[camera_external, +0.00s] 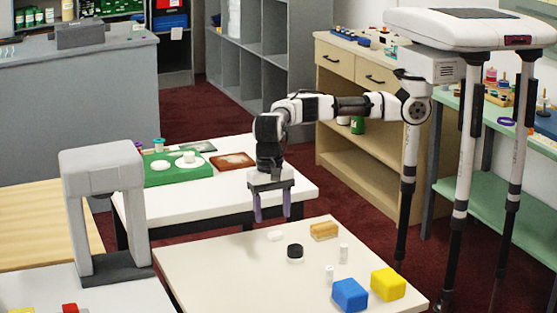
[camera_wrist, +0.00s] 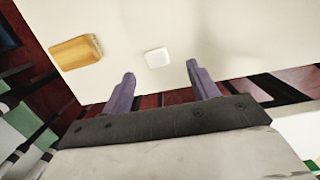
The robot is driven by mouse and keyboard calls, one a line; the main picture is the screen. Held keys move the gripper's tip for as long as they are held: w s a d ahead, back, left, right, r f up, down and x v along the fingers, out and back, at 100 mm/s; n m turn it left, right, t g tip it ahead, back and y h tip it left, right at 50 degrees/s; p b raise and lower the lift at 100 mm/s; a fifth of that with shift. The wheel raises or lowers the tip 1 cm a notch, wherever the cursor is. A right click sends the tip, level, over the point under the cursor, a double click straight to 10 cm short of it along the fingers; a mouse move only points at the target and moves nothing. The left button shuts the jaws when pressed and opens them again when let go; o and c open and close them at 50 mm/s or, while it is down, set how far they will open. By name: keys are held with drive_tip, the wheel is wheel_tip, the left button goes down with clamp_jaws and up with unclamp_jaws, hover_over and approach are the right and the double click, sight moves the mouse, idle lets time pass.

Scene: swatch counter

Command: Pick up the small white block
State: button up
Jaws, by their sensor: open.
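The small white block (camera_external: 275,236) lies flat on the cream table near its back-left edge. In the wrist view the white block (camera_wrist: 157,57) is a rounded square, just beyond the fingertips and roughly between them sideways. My gripper (camera_external: 272,208) is open and empty, with its two purple fingers pointing down. It hangs above the table's back-left edge near the block, apart from it. In the wrist view my gripper (camera_wrist: 160,72) shows both fingers spread wide with nothing between them.
A tan block (camera_external: 324,231), a black round piece (camera_external: 295,252), two white upright pieces (camera_external: 343,253) (camera_external: 329,275), a blue block (camera_external: 350,295) and a yellow block (camera_external: 388,284) share the cream table (camera_external: 215,262). A grey arch (camera_external: 103,165) stands left; the table's left part is clear.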

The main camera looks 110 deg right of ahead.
sight(275, 233)
drive_tip(key=shift+s+a+f+p, duration=0.15)
drive_tip(key=shift+f+p, duration=0.3)
drive_tip(key=shift+f, duration=0.9)
drive_tip(key=shift+s+f+p, duration=0.1)
drive_tip(key=shift+f+p, duration=0.3)
drive_tip(key=shift+f, duration=0.9)
drive_tip(key=c, duration=1.1)
